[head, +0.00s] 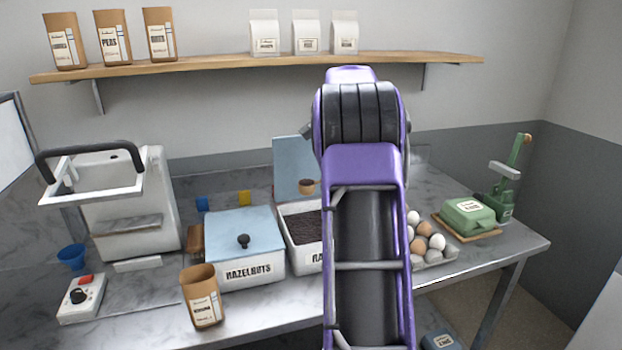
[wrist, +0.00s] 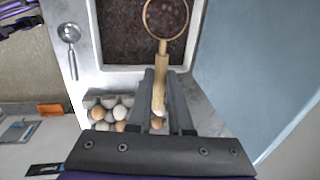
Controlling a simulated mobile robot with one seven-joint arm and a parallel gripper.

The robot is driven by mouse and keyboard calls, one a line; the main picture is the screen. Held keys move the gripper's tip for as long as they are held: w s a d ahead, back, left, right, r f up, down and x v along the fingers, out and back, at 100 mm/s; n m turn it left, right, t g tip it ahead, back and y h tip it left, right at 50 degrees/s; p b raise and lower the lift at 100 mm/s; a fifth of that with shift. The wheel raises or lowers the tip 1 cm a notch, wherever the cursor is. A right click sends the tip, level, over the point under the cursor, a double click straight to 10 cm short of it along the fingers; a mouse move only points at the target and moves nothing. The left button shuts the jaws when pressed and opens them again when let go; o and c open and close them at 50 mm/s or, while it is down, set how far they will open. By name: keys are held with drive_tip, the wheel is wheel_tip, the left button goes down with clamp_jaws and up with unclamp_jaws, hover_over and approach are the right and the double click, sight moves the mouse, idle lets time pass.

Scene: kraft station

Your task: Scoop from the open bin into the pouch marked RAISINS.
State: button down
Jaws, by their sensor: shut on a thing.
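My gripper (wrist: 160,84) is shut on the wooden handle of a round scoop (wrist: 161,66). The scoop's cup is over the open bin in the wrist view, and its inside looks dark; I cannot tell if it holds anything. In the head view the cup (head: 306,187) shows left of my arm, above the bin; my gripper is hidden there. The open white bin (head: 301,256) holds dark raisin-like pieces, and its label is partly hidden by my arm. A brown open pouch (head: 201,295) stands upright at the table's front; its label is too small to read.
A lidded HAZELNUTS bin (head: 243,255) stands between pouch and open bin. A blue lid (head: 292,160) stands behind the open bin. A metal spoon (wrist: 70,38) lies beside the bin.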

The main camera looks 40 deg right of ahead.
sight(312, 186)
drive_tip(key=shift+s, duration=0.1)
drive_tip(key=shift+s+a, duration=0.35)
drive_tip(key=shift+a, duration=1)
drive_tip(key=shift+s+a, duration=0.35)
drive_tip(key=shift+a, duration=0.95)
drive_tip(key=shift+s+a, duration=0.35)
drive_tip(key=shift+a, duration=1)
drive_tip(key=shift+s+a+b, duration=1.5)
drive_tip(key=shift+a+b, duration=1.15)
drive_tip(key=shift+a, duration=2.75)
drive_tip(key=shift+s+a+b, duration=1.5)
drive_tip(key=shift+a+b, duration=1.15)
drive_tip(key=shift+a, duration=2.75)
drive_tip(key=w+a+r+n+g+h+p, duration=0.1)
drive_tip(key=a+g+h, duration=0.1)
drive_tip(key=a+h, duration=0.2)
drive_tip(key=w+a+r+n+g+h+p, duration=0.1)
drive_tip(key=a+h, duration=0.3)
drive_tip(key=h, duration=0.7)
drive_tip(key=shift+w+a+g, duration=0.2)
drive_tip(key=shift+w+g, duration=0.15)
drive_tip(key=shift+g, duration=0.05)
drive_tip(key=shift+r, duration=0.1)
drive_tip(key=shift+r+p, duration=1.25)
drive_tip(key=shift+r, duration=1.2)
